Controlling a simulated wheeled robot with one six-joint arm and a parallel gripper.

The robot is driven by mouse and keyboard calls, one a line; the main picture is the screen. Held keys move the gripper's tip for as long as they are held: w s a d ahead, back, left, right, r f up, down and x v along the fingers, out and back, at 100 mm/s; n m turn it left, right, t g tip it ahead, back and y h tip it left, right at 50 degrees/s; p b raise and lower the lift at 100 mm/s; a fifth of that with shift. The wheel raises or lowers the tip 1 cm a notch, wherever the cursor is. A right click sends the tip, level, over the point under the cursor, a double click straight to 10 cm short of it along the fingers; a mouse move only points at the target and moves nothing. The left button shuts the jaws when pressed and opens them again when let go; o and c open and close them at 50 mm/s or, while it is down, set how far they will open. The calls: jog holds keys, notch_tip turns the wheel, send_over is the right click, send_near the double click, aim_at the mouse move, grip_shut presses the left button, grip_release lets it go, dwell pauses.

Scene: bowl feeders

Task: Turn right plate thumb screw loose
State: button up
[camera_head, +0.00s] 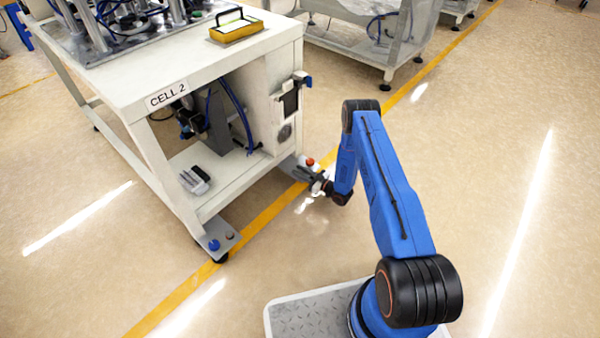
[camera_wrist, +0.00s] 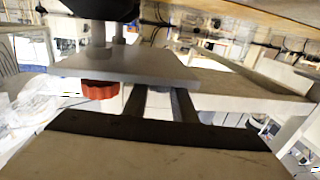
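The right plate (camera_head: 287,166) is a grey foot plate at the lower right corner of the cart, near the floor. Its red thumb screw (camera_head: 310,162) shows just above my gripper (camera_head: 306,173). In the wrist view the red thumb screw (camera_wrist: 100,89) appears below the edge of the grey plate (camera_wrist: 135,66), with its ribbed rim visible. My gripper's two dark fingers (camera_wrist: 160,95) are apart, with nothing seen held between them. The thumb screw is to their left, outside the gap. The fingers' far ends are at the plate edge; contact cannot be told.
The white cart (camera_head: 155,97) labelled CELL 2 stands on the left. A second foot plate (camera_head: 217,240) with a blue knob is at its near corner. Another cart (camera_head: 365,40) stands behind. The floor (camera_head: 500,170) to the right is clear.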

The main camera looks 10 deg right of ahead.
jog(key=c, duration=0.3)
jog(key=shift+n+g+y, duration=0.3)
jog(key=shift+y, duration=0.1)
jog(key=shift+w, duration=0.1)
jog(key=shift+n+g+y, duration=1.8)
jog(key=shift+n+g, duration=0.2)
jog(key=shift+g, duration=0.6)
jog(key=o, duration=1)
